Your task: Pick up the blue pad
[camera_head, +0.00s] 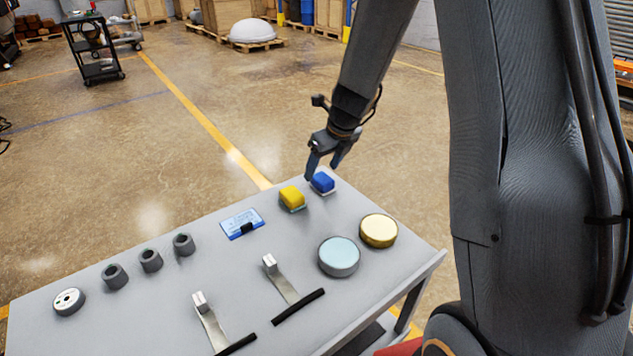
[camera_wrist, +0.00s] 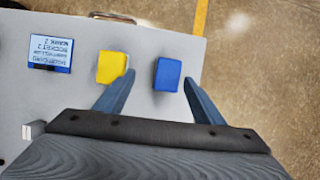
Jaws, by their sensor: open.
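The blue pad (camera_head: 323,182) is a small block on the far right part of the grey table (camera_head: 200,245). In the wrist view the blue pad (camera_wrist: 168,74) lies ahead of and between the two finger lines. A yellow pad (camera_head: 292,197) sits just left of it, apart from it; it also shows in the wrist view (camera_wrist: 111,67). My gripper (camera_head: 322,170) is open just above the blue pad, and its fingers (camera_wrist: 160,98) show spread and empty in the wrist view. I cannot tell whether a finger touches the pad.
A blue label card (camera_head: 241,222) lies left of the pads. A gold disc (camera_head: 378,230) and a pale blue disc (camera_head: 338,256) stand nearer. Several dark cylinders (camera_head: 151,260) and two metal levers (camera_head: 280,278) occupy the rest. The table's far edge is close behind the pads.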

